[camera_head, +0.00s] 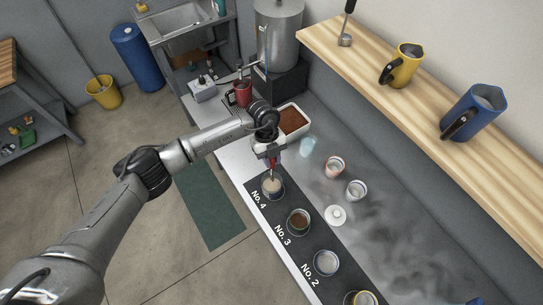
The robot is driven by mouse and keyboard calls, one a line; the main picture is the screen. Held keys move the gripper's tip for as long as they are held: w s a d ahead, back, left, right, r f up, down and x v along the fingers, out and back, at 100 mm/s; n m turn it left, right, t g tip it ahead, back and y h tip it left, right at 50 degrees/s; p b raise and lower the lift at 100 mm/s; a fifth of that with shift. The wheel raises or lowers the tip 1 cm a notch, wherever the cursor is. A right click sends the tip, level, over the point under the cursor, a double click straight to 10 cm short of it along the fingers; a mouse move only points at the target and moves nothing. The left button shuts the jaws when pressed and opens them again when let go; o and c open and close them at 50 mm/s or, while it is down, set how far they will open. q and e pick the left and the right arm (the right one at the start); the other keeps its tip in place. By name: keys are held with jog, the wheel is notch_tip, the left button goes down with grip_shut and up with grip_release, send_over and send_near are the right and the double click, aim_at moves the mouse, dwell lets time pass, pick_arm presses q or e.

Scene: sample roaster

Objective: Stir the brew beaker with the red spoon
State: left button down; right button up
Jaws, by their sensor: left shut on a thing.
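My left gripper (271,156) is shut on the red spoon (273,163), whose red part shows just below the fingers. The spoon points down over a beaker (273,195) with a tan, brew-like surface, beside the No. 4 label. Its lower end appears to be inside the beaker's rim; how deep it reaches cannot be told. The beaker stands upright on the dark mat (264,209). My right gripper is not in view.
A cup with dark contents (298,222) stands by No. 3 and a pale cup (326,262) by No. 2. A white tray of brown grounds (306,129) is close behind the gripper. Small cups (334,167) stand to the right. A wooden shelf (440,98) holds pitchers.

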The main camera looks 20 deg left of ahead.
aim_at(272, 173)
pick_arm(q)
jog(key=shift+f+b, duration=1.6)
jog(key=shift+f, duration=1.15)
jog(key=shift+f+b, duration=1.55)
jog(key=shift+f, duration=0.95)
